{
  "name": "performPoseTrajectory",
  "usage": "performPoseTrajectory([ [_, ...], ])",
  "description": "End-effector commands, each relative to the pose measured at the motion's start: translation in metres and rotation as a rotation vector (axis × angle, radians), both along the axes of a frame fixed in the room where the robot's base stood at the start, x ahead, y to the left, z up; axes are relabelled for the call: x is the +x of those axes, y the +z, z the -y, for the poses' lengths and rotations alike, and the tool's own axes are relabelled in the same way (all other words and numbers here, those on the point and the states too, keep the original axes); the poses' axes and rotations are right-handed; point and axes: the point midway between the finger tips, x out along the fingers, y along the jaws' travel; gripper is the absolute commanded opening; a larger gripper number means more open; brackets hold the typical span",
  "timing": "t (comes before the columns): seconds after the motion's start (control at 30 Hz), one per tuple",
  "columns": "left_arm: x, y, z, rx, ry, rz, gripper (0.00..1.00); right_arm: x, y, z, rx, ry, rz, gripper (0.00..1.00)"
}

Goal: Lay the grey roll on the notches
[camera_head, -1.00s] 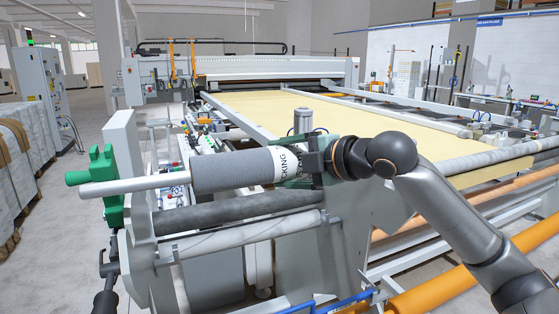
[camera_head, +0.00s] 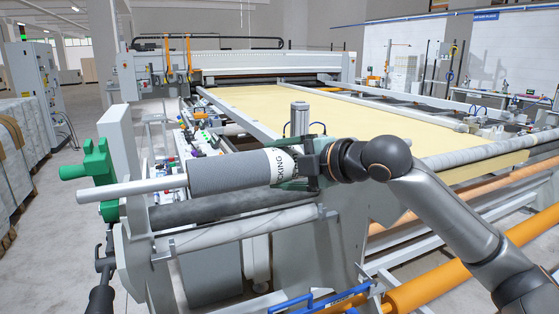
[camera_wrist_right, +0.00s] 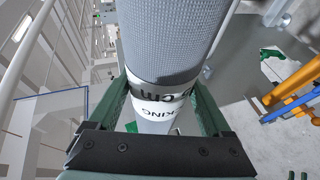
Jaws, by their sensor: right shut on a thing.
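The grey roll (camera_head: 228,172) is a ribbed grey cylinder with a white printed band at its right end and a pale bar out of its left end. My right gripper (camera_head: 312,166) is shut around the band end and holds the roll nearly level. In the right wrist view the green fingers (camera_wrist_right: 162,103) flank the printed band and the roll (camera_wrist_right: 172,45) runs away from me. No notches show clearly; the right support is hidden behind my gripper. My left gripper is out of view.
A dark roller (camera_head: 235,207) and a pale roller (camera_head: 240,229) lie just below the roll. The bed with yellow cloth (camera_head: 330,118) stretches behind. Orange tubes (camera_head: 435,288) and blue bars (camera_head: 300,304) are at lower right. Wrapped stacks (camera_head: 15,155) stand far left.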

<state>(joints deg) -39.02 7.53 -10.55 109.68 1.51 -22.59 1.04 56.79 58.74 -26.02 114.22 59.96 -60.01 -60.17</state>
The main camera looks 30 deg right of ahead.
Motion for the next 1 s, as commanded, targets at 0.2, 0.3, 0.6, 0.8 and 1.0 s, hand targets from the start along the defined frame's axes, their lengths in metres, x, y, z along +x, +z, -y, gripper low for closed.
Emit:
performPoseTrajectory([
  [0.2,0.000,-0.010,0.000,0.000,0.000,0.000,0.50,0.000,-0.013,0.000,0.001,-0.001,0.010,0.00],
  [0.3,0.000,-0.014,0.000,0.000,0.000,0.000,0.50,0.000,-0.019,0.000,0.001,-0.001,0.009,0.00],
  [0.6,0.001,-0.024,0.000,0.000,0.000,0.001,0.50,0.000,-0.039,0.000,0.002,0.000,0.009,0.00],
  [0.8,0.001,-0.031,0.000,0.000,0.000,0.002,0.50,0.000,-0.051,0.000,0.001,0.000,0.008,0.00],
  [1.0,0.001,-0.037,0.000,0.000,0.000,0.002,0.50,0.000,-0.063,0.000,0.001,-0.001,0.009,0.00],
])
